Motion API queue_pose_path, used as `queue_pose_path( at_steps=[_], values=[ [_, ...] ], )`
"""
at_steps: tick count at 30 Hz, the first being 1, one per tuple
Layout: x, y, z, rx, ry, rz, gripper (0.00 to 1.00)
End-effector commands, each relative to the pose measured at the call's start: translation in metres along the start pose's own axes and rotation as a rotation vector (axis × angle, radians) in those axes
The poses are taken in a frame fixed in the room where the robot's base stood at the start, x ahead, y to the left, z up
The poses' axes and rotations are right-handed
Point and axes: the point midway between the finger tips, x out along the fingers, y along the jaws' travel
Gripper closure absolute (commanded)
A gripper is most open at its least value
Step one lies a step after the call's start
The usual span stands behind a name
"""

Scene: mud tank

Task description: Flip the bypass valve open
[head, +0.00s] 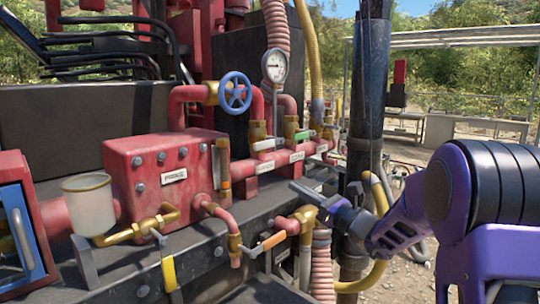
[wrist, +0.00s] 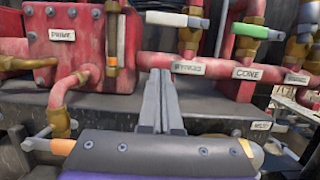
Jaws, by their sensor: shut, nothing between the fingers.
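The bypass valve is a brass body on the red manifold with a white lever (head: 265,145), above the BYPASS label (head: 265,167). In the wrist view the white lever (wrist: 177,19) lies roughly level across the vertical pipe, at the top, with the BYPASS label (wrist: 188,68) below it. My gripper (head: 297,187) is shut and empty, in front of the manifold and lower than the lever. In the wrist view its fingers (wrist: 160,76) point up, with tips just left of the label. They appear apart from the lever.
The PRIME box (head: 165,175) is left, with a blue handwheel (head: 235,92) and gauge (head: 274,66) above. An orange-handled valve (head: 273,241) sits low near my gripper. A black post (head: 368,90) stands right.

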Motion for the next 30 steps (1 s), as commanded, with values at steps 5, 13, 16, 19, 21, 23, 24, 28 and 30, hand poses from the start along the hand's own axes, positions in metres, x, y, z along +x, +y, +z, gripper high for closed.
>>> queue_pose_path(
  at_steps=[5, 13, 16, 19, 21, 23, 24, 28, 30],
  values=[
    [0.000, 0.000, -0.002, 0.000, 0.003, 0.000, 1.00],
    [0.020, 0.001, -0.002, 0.000, 0.003, 0.005, 1.00],
    [0.040, 0.002, -0.002, 0.000, 0.003, 0.006, 1.00],
    [0.062, 0.002, -0.002, -0.001, 0.002, 0.006, 1.00],
    [0.077, 0.002, -0.002, -0.001, 0.003, 0.006, 1.00],
    [0.090, 0.002, -0.002, -0.001, 0.004, 0.005, 1.00],
    [0.098, 0.001, -0.002, -0.001, 0.003, 0.005, 1.00],
    [0.106, 0.001, 0.018, -0.004, 0.001, 0.002, 1.00],
    [0.108, 0.001, 0.025, -0.004, 0.002, 0.002, 1.00]
  ],
)
